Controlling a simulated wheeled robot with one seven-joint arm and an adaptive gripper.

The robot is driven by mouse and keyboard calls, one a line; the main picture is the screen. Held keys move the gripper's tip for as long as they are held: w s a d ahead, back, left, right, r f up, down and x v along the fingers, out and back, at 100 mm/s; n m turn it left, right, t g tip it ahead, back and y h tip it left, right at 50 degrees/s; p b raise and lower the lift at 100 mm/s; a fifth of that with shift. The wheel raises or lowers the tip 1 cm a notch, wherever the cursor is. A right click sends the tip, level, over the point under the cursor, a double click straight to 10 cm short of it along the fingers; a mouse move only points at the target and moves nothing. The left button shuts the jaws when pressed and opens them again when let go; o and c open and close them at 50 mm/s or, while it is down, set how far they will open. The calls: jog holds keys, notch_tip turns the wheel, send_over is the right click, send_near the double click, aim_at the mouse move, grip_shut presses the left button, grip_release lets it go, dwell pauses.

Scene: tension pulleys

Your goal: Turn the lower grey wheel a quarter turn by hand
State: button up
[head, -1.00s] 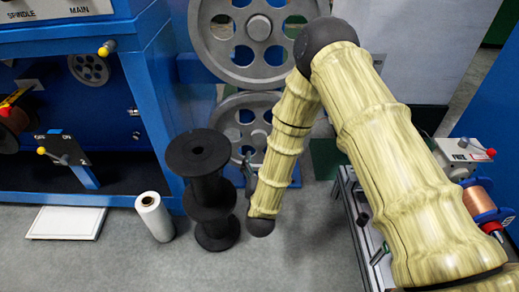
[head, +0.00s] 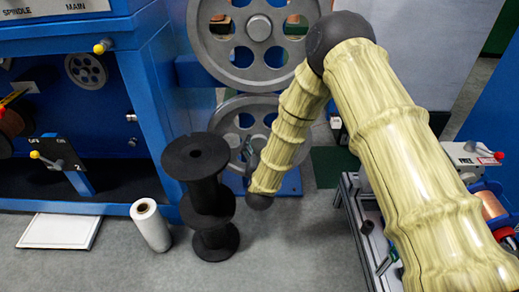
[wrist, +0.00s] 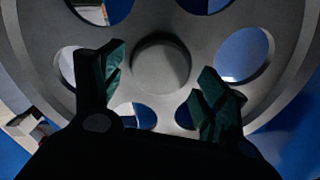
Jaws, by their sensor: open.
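The lower grey wheel (head: 240,104) stands upright behind my arm in the head view, below a larger grey wheel (head: 212,62). My forearm hides its right part. My gripper (head: 249,158) is small and dark in front of the lower wheel there. In the wrist view, a grey wheel (wrist: 40,62) with a round hub and several holes fills the picture. My gripper (wrist: 162,60) faces it, with its two green-padded fingers spread, one to each side of the hub. Nothing is held. I cannot tell whether a fingertip touches the wheel.
A black spool stack (head: 205,205) stands left of my gripper, with a white roll (head: 151,226) beside it. A blue machine frame (head: 150,110) is on the left. A metal-framed bench (head: 352,215) stands at the right under my arm. Grey floor (head: 300,240) is clear between.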

jog(key=shift+r, duration=0.1)
jog(key=c, duration=1.4)
jog(key=shift+w, duration=0.1)
jog(key=shift+c, duration=0.2)
